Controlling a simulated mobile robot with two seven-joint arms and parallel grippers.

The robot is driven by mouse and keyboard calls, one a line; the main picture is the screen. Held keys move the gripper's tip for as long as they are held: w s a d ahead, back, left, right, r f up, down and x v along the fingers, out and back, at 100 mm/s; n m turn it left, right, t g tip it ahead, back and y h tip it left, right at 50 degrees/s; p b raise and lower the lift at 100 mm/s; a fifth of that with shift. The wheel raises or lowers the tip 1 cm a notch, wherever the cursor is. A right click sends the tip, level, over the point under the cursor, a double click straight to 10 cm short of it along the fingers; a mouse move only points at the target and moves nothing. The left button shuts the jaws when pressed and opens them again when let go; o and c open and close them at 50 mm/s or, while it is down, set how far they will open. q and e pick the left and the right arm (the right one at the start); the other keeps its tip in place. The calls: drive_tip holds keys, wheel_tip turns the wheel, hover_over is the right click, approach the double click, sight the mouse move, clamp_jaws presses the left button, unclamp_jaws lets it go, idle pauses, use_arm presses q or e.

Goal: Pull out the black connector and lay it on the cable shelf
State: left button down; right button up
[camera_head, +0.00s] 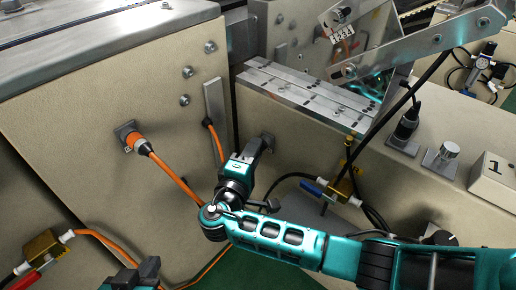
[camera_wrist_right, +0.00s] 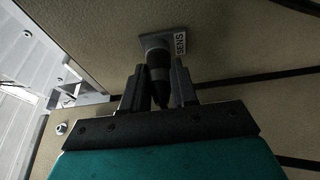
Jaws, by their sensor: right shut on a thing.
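In the right wrist view, the black connector (camera_wrist_right: 158,75) sits in a grey socket (camera_wrist_right: 165,42) labelled "SENS" on the beige panel. My right gripper (camera_wrist_right: 160,88) is shut on the connector, one finger on each side. In the head view, my right gripper (camera_head: 264,142) is at the beige front panel and mostly hides the connector. A black cable (camera_head: 295,178) runs right from near there. My left gripper (camera_head: 135,275) shows only partly at the bottom left edge, away from the connector; its finger opening is unclear. I cannot tell which surface is the cable shelf.
An orange connector (camera_head: 140,143) is plugged into the left panel. Brass-coloured blocks with cables stand at right (camera_head: 345,187) and lower left (camera_head: 42,248). A slotted metal plate (camera_head: 310,95) lies above the panel. Another black connector (camera_head: 407,123) stands upright at right.

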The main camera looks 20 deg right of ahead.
clamp_jaws()
drive_tip(key=shift+a, duration=0.1)
drive_tip(key=shift+s+a, duration=0.55)
drive_tip(key=shift+a, duration=0.2)
drive_tip(key=shift+s+a, duration=0.1)
drive_tip(key=shift+a, duration=0.05)
drive_tip(key=shift+s+a, duration=0.55)
drive_tip(key=shift+a, duration=0.25)
drive_tip(key=shift+s+a, duration=0.5)
drive_tip(key=shift+a, duration=0.25)
